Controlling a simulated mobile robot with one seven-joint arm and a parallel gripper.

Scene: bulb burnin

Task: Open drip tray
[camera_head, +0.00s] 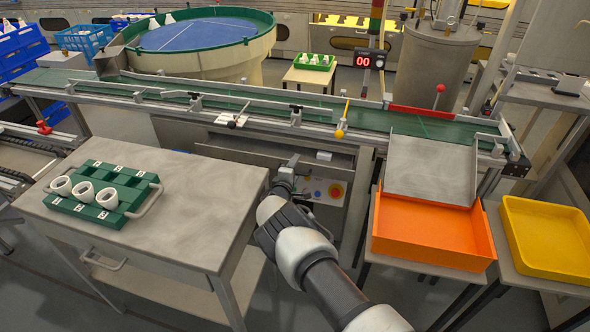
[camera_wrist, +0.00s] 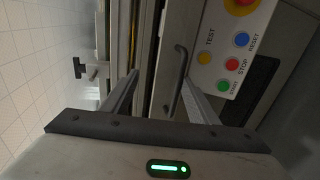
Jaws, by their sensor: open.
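A dark bar handle (camera_wrist: 179,78) stands on a grey front under the conveyor; I take this front for the drip tray (camera_wrist: 167,62). My gripper (camera_wrist: 162,80) is open, with its fingers either side of the handle in the wrist view. The handle is nearer the right finger; I cannot tell whether they touch. In the head view my gripper (camera_head: 289,170) is under the conveyor's front edge, left of the button panel, and my wrist hides the handle there.
The button panel (camera_wrist: 232,62) is close to the right finger. The conveyor (camera_head: 250,107) runs above. A grey table (camera_head: 190,215) with a green rack (camera_head: 110,180) of white cups stands left. An orange bin (camera_head: 430,240) and yellow tray (camera_head: 550,235) stand right.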

